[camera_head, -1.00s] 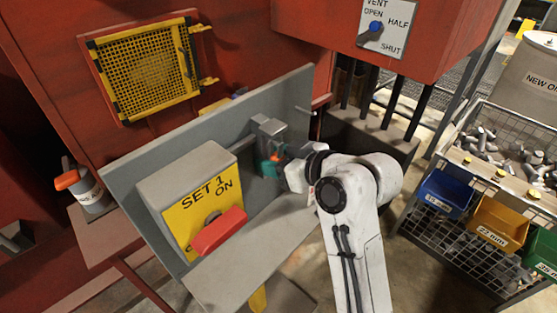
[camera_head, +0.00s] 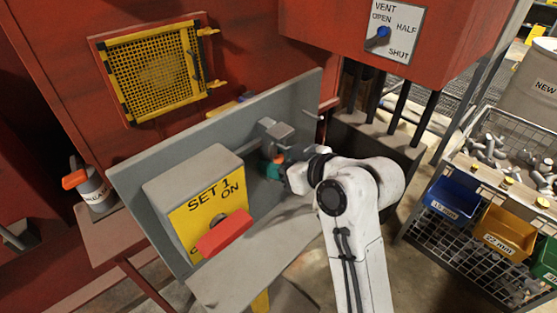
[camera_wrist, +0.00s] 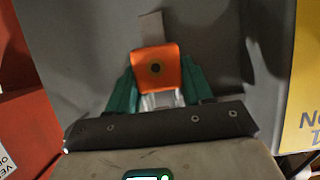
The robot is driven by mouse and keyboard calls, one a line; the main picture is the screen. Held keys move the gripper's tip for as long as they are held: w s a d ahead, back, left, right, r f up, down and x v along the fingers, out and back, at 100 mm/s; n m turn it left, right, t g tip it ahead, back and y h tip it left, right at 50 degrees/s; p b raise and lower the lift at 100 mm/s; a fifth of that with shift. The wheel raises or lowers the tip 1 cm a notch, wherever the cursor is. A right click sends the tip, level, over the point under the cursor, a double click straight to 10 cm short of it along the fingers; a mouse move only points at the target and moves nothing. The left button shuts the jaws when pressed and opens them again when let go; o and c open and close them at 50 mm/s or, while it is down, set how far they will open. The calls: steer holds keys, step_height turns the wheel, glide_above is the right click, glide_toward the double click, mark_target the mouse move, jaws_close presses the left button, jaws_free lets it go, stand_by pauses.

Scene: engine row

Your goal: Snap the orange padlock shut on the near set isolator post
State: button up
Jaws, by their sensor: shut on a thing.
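The orange padlock (camera_wrist: 155,68) is between the teal fingers of my gripper (camera_wrist: 157,88) in the wrist view, its orange face with a dark round spot toward the camera. My gripper is shut on it. A narrow grey tab (camera_wrist: 151,27) stands just beyond the padlock's upper edge; I cannot tell whether they touch. In the head view my gripper (camera_head: 275,170) is close to the grey panel, just below a grey block with a post (camera_head: 275,130). Only a sliver of the padlock (camera_head: 279,159) shows there. Its shackle is not clearly visible.
The yellow-faced SET 1 isolator box (camera_head: 204,205) with a red handle (camera_head: 223,234) stands left of my gripper. The grey panel (camera_head: 150,160) rises behind, above a grey ledge (camera_head: 250,260). A red box with a VENT dial (camera_head: 383,32) hangs above right. Bins (camera_head: 504,231) stand at right.

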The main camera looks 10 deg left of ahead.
steer(key=shift+r+p, duration=1)
steer(key=shift+r, duration=0.35)
steer(key=shift+f, duration=0.3)
steer(key=shift+f+b, duration=0.25)
steer(key=shift+b, duration=0.1)
steer(key=o, duration=1.2)
steer(key=shift+d, duration=0.1)
steer(key=b+v, duration=0.2)
steer(key=v, duration=0.8)
steer(key=shift+s+d+r, duration=0.15)
steer(key=shift+s+d, duration=0.05)
